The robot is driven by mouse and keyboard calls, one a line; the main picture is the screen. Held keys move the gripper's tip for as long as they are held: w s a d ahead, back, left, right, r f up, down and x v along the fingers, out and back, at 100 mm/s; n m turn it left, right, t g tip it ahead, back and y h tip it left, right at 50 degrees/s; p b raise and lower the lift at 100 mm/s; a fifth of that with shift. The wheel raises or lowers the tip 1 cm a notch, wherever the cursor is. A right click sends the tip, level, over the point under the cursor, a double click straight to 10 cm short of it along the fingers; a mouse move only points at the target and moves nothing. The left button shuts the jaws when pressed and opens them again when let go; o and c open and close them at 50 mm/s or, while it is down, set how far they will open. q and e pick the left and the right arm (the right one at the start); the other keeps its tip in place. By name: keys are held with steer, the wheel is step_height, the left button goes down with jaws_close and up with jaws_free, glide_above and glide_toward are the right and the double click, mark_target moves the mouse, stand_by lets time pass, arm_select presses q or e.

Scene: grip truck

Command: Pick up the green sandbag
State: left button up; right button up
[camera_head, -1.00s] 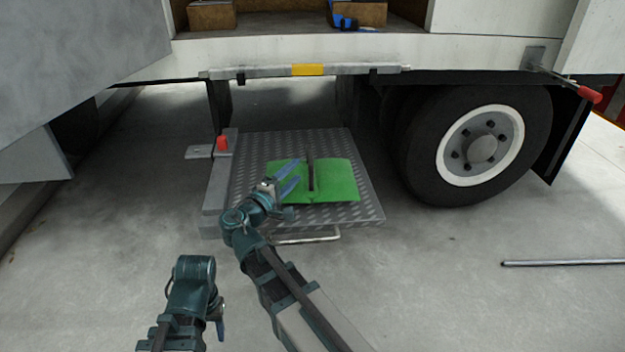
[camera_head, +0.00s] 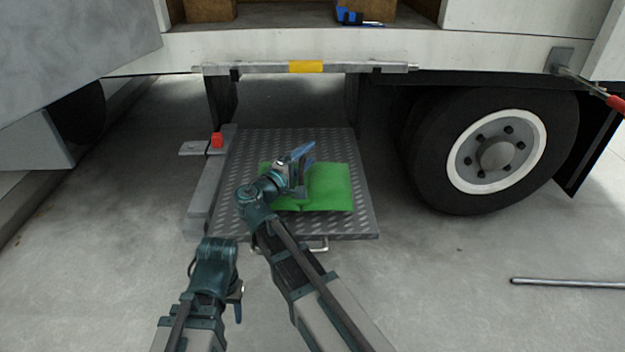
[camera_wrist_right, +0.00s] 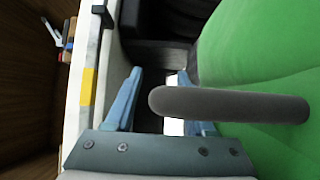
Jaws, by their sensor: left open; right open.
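The green sandbag (camera_head: 330,190) lies on the metal tread-plate platform (camera_head: 345,222). It fills the right of the right wrist view (camera_wrist_right: 270,40), where its dark grey handle (camera_wrist_right: 235,104) runs sideways. My right gripper (camera_head: 303,152) is open over the left part of the bag, and its blue fingers also show in the wrist view (camera_wrist_right: 160,71). The handle's rounded end overlaps the right-hand finger and reaches toward the gap; I cannot tell whether it is between the jaws. In the head view the gripper hides the handle. My left gripper (camera_head: 240,300) is open, low at the lower left.
The truck's white side with a rail (camera_head: 260,68) is above and behind the platform. A large wheel (camera_head: 490,150) stands to the right. A metal bar (camera_head: 570,283) lies on the floor at right.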

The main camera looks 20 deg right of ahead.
steer(key=shift+w+d, duration=0.3)
steer(key=shift+d, duration=0.1)
jaws_close()
stand_by(1.1)
